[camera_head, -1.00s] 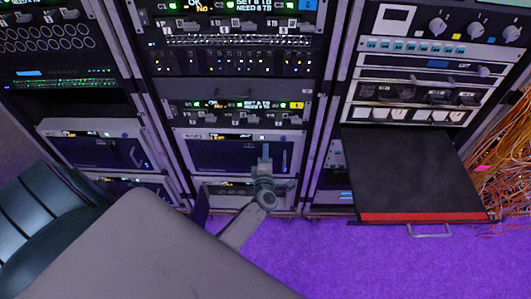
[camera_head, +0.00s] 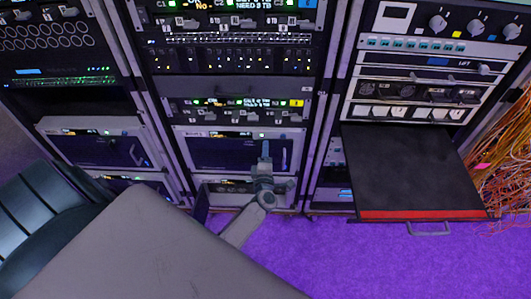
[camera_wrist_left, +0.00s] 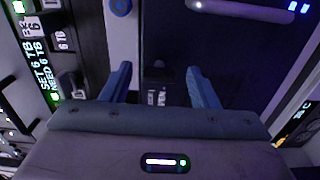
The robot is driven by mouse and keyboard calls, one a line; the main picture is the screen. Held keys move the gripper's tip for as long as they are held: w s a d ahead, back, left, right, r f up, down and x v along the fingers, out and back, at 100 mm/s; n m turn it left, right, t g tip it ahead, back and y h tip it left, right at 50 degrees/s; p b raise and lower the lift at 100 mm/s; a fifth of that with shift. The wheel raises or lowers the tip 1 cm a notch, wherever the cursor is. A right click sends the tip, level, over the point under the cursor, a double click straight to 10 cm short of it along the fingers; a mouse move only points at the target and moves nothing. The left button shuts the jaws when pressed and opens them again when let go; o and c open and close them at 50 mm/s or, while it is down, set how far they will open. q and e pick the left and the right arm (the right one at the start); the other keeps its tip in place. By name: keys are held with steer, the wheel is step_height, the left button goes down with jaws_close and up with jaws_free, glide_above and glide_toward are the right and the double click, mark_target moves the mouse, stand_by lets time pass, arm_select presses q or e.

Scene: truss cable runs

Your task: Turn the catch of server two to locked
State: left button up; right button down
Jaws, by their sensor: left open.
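A server (camera_head: 215,152) with a dark front and a pale frame sits low in the middle rack. I cannot read its number for certain. My left gripper (camera_head: 266,150) is in front of the right part of this front, upright in the head view. In the left wrist view my left gripper (camera_wrist_left: 160,85) is open, its two blue-grey fingers apart with nothing between them. A small printed label (camera_wrist_left: 158,98) shows on the dark front between the fingers. A round blue knob (camera_wrist_left: 121,7) lies beyond the left finger. I cannot make out the catch for certain. My right gripper is not in view.
A pale bar handle (camera_wrist_left: 240,10) crosses the top of the left wrist view. A black shelf with a red edge (camera_head: 420,215) sticks out of the right rack. Loose orange cables (camera_head: 503,165) hang at far right. The purple floor (camera_head: 350,260) is clear in front.

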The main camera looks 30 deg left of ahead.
arm_select(q)
steer(key=b+v, duration=0.1)
steer(key=v, duration=0.9)
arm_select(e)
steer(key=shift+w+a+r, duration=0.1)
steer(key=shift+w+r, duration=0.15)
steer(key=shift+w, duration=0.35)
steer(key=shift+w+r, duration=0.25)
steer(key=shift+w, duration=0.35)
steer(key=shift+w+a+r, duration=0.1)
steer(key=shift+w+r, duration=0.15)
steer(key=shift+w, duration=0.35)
arm_select(q)
steer(key=shift+d+f, duration=0.1)
